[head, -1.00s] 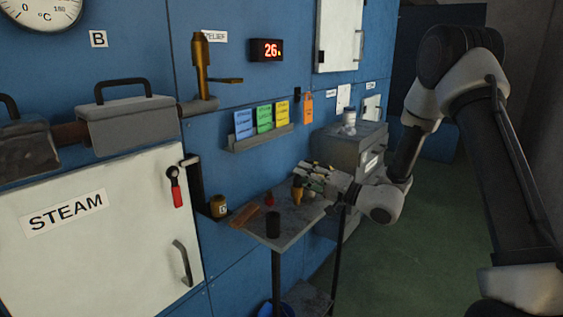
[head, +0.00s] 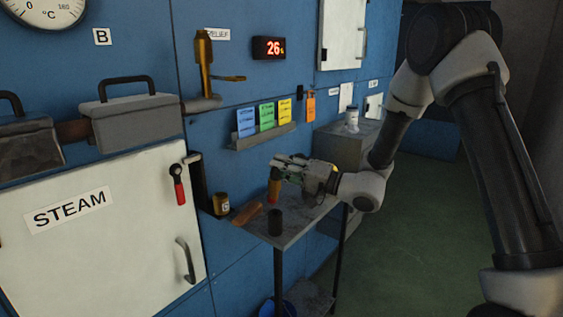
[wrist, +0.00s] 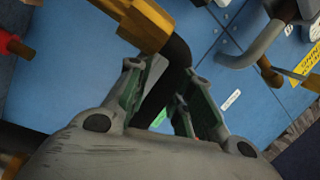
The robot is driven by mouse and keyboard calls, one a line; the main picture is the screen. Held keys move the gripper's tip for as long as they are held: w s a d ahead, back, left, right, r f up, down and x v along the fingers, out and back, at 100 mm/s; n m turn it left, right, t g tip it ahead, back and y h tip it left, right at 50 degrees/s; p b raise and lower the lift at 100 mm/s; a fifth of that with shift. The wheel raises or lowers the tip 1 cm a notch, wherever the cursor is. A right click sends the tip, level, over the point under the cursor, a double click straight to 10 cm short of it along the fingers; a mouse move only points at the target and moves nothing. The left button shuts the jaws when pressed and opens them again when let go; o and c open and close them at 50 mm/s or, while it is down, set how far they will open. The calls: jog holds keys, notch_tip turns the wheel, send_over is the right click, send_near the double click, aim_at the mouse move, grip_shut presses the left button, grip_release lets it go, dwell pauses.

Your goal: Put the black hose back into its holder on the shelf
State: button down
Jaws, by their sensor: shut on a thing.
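My gripper (head: 283,170) is above the small grey shelf table (head: 310,215). In the wrist view its green-padded fingers (wrist: 160,100) close around a black hose (wrist: 176,60) with a brass-coloured end (wrist: 140,22). In the head view the brass end (head: 274,187) points down below the fingers, and the black part is mostly hidden by the gripper. A short black upright cylinder (head: 276,222) stands near the table's front edge. I cannot tell for certain whether it is the holder.
A brown block (head: 247,213) lies on the table, and a brown jar (head: 221,204) stands beside it by the wall. A card rack (head: 262,137) is on the blue wall above. The white STEAM door (head: 90,240) is at left. Green floor at right is clear.

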jog(key=shift+f, duration=1.9)
jog(key=shift+f, duration=1.85)
jog(key=c, duration=1.2)
grip_release()
jog(key=shift+f, duration=0.1)
jog(key=v, duration=1.2)
